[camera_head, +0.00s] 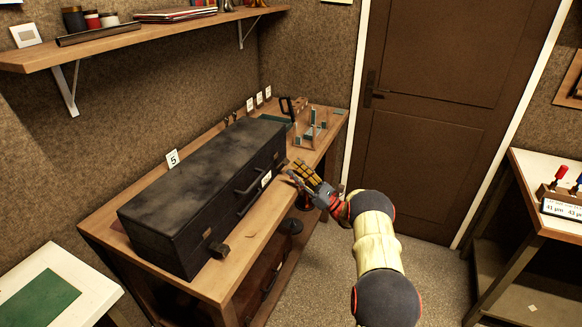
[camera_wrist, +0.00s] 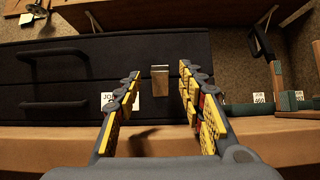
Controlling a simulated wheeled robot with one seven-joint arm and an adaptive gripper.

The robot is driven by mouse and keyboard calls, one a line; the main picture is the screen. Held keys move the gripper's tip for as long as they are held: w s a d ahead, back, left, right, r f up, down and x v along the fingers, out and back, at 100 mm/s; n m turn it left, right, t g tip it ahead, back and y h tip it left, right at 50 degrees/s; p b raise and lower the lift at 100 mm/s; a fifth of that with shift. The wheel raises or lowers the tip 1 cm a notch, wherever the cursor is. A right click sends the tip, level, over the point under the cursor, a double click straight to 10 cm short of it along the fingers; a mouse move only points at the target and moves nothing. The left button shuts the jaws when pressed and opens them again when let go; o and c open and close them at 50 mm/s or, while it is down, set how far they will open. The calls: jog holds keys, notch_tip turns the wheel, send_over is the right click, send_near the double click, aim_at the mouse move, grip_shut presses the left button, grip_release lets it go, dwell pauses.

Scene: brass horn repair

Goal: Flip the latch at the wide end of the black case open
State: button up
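The long black case (camera_head: 195,185) lies shut on the wooden workbench, its front face toward the room. In the wrist view the case (camera_wrist: 180,50) fills the upper middle. A small brass-coloured latch (camera_wrist: 160,79) is on its front, near the right end in that view. My gripper (camera_head: 297,173) is at the far right end of the case in the head view. In the wrist view my gripper (camera_wrist: 158,80) is open and empty, its yellow-padded fingers on either side of the latch. I cannot tell whether they touch the case. Another latch (camera_head: 217,249) shows at the near end.
A dark handle (camera_head: 252,184) and a white label (camera_head: 266,179) are on the case front. Wooden stands with green parts (camera_head: 314,128) are beyond the case's far end. A shelf (camera_head: 140,35) hangs above. The floor before the door (camera_head: 430,110) is open.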

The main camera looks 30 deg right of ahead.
jog(key=v, duration=0.8)
jog(key=shift+s+d+f, duration=0.25)
jog(key=shift+c, duration=0.3)
